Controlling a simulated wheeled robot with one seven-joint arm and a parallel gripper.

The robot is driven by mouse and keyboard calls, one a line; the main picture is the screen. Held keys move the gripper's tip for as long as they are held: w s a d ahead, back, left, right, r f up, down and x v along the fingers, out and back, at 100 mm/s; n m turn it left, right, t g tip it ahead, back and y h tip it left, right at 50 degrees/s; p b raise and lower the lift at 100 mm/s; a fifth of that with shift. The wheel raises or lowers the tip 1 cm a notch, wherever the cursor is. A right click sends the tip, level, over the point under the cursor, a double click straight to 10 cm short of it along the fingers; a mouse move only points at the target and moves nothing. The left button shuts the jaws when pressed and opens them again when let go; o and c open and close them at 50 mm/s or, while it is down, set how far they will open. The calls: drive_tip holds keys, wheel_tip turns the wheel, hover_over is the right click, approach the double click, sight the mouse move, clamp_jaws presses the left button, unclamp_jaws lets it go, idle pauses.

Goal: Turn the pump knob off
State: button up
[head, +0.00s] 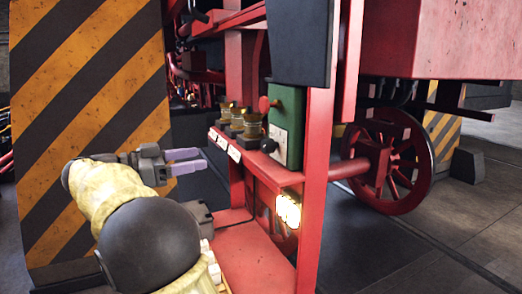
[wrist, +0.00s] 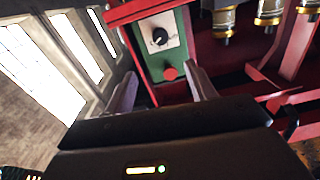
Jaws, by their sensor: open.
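A green control box (head: 291,128) stands on the red frame, right of my gripper in the head view. A black round knob (head: 268,146) sits on its pale plate. In the wrist view the knob (wrist: 159,38) shows a white pointer mark on the plate of the green box (wrist: 150,62). A red knob or button (head: 264,104) is on the same box and also shows in the wrist view (wrist: 169,73). My gripper (head: 190,160) is open and empty, left of the box and apart from it. Its fingers (wrist: 160,85) point toward the box in the wrist view.
Several brass-and-black cylindrical fittings (head: 238,122) stand on the red ledge left of the box. A lit lamp (head: 288,210) is below. A dark panel (head: 299,42) hangs above the box. A striped pillar (head: 90,110) stands behind my arm.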

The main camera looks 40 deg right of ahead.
sight(263, 147)
drive_tip(key=shift+d, duration=0.15)
drive_tip(key=p+x, duration=0.7)
drive_tip(key=x, duration=0.9)
drive_tip(key=shift+d+r, duration=0.1)
drive_tip(key=shift+d, duration=0.55)
drive_tip(key=c, duration=1)
